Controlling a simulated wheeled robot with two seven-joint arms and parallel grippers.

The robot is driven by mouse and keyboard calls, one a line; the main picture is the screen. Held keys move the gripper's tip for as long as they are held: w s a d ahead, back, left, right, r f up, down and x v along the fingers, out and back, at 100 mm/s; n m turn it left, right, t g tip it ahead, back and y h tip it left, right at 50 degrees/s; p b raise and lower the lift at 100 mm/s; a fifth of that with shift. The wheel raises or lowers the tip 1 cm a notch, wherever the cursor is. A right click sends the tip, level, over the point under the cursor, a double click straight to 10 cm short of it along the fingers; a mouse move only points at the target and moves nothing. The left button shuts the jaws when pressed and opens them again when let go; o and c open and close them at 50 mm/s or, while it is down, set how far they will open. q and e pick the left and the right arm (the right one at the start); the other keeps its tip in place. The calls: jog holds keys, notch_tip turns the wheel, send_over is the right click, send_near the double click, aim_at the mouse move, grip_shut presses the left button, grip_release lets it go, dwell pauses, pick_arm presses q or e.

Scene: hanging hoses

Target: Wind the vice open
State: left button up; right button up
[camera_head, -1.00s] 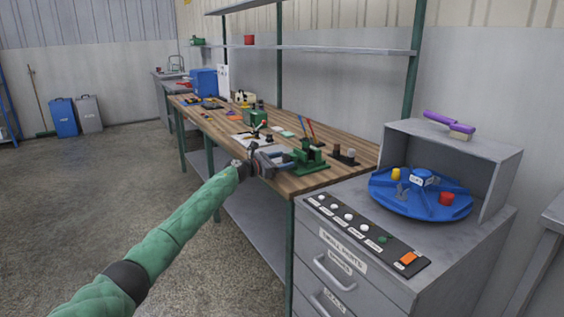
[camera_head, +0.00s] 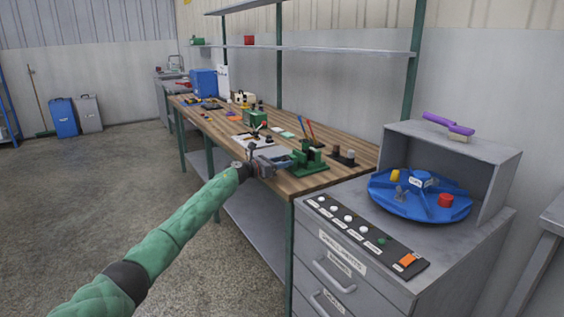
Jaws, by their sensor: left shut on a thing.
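The green vice (camera_head: 309,160) stands on the wooden workbench (camera_head: 335,178) near its right front end. My left arm reaches in from the lower left. My left gripper (camera_head: 277,163) is at the vice's left side, at the bench's front edge. It is shut on a part there that appears to be the vice handle. The gripper hides most of that part, and the gap between the vice jaws is too small to judge. My right gripper is out of view.
A grey cabinet (camera_head: 340,237) with a switch panel (camera_head: 366,233) stands right of the bench. A blue turntable (camera_head: 420,208) on it carries a red cup (camera_head: 445,200) and a yellow piece (camera_head: 396,175). Small tools and blocks lie behind the vice.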

pick_arm(q)
jog(key=n+p, duration=0.1)
jog(key=n, duration=0.2)
jog(key=shift+r+p, duration=0.1)
jog(key=shift+p, duration=0.2)
jog(key=shift+n+p, duration=0.3)
jog(key=shift+n, duration=0.5)
jog(key=o, duration=1)
jog(key=shift+a, duration=0.15)
jog(key=shift+v, duration=3.8)
